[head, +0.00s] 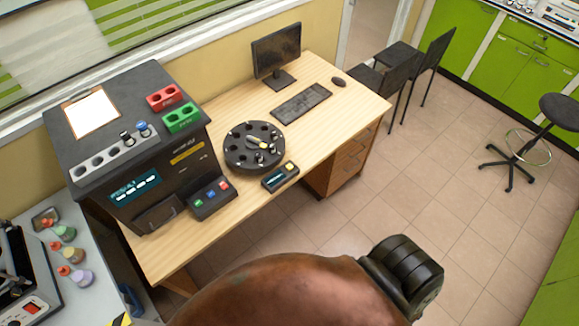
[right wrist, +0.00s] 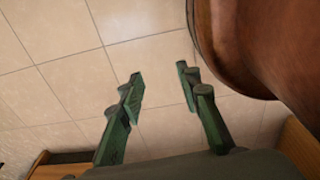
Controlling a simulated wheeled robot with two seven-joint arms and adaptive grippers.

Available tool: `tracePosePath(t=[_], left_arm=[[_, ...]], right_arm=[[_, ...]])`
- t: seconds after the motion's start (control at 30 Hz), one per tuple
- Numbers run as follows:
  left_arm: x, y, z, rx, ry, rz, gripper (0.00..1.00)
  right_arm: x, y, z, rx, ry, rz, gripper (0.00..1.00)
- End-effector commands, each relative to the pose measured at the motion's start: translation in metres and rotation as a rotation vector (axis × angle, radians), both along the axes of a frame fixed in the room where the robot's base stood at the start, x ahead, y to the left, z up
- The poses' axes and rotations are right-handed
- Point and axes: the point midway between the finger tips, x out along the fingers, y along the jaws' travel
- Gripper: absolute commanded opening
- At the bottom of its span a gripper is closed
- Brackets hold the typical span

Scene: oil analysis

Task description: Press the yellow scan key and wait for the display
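A small black handheld device (head: 280,177) lies on the wooden desk near its front edge. It has a bluish screen (head: 273,181) and a yellow key (head: 290,166) at its far end. Any text on the screen is too small to read. My right gripper (right wrist: 160,82) shows in the right wrist view, with its two green fingers apart, nothing between them and floor tiles behind. It does not show in the head view, so its distance from the device cannot be told. My left gripper is in neither view.
A round black carousel (head: 254,160) with several vials stands beside the device. A dark analyzer (head: 160,150) and a box with coloured buttons (head: 212,200) are to the left. A monitor (head: 277,50) and keyboard (head: 301,103) stand behind.

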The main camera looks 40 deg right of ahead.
Motion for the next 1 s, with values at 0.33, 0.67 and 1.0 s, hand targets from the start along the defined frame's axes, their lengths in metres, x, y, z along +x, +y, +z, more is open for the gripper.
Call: tracePosePath(t=[0.33, 0.67, 1.0], left_arm=[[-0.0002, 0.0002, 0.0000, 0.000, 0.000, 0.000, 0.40], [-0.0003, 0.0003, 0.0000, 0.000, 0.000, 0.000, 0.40], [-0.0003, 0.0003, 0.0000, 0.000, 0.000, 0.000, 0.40]], right_arm=[[-0.0003, -0.0003, 0.0000, 0.000, 0.001, 0.000, 0.06], [-0.0003, -0.0009, 0.0001, -0.001, 0.001, 0.000, 0.00], [-0.0003, -0.0012, 0.0001, -0.001, 0.001, 0.000, 0.00]])
